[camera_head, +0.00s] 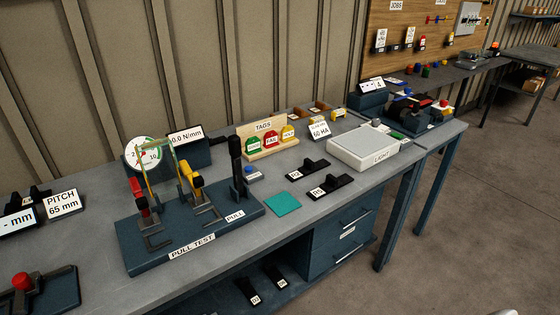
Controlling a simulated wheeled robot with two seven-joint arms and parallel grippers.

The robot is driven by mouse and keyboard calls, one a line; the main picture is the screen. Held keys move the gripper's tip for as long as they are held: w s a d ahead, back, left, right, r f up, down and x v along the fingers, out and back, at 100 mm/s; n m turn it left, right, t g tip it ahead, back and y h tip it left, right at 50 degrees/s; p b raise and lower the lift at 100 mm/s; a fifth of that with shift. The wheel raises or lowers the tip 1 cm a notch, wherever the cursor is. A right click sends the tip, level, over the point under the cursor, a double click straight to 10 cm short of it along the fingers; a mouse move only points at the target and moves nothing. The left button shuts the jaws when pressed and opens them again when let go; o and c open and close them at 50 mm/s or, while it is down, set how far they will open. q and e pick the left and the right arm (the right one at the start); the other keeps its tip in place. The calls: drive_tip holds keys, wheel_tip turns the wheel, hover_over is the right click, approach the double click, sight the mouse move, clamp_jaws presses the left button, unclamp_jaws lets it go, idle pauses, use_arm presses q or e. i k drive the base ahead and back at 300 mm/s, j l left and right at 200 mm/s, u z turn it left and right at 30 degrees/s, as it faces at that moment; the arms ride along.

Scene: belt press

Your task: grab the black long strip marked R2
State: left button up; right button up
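A black strip (312,168) lies on the grey workbench (235,290), and its small white label seems to read R2, though the print is tiny. A second black strip (336,184) lies just in front of it, with a label that seems to read R5. Each has a raised black block on top. Two more black strips, a left one (245,288) and a right one (273,272), rest on the lower shelf under the bench; their labels are too small to read surely. Neither of my grippers shows in the head view.
A teal square (283,203) lies left of the bench strips. The pull-test rig (190,225) stands further left with a tall black post. A white LIGHT box (375,147) is to the right, the tags holder (265,140) behind. Blue drawers (345,235) hang below.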

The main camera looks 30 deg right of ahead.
sight(309, 167)
drive_tip(key=l+u, duration=0.4)
drive_tip(key=l, duration=0.8)
drive_tip(key=l+u, duration=0.35)
drive_tip(key=l, duration=0.9)
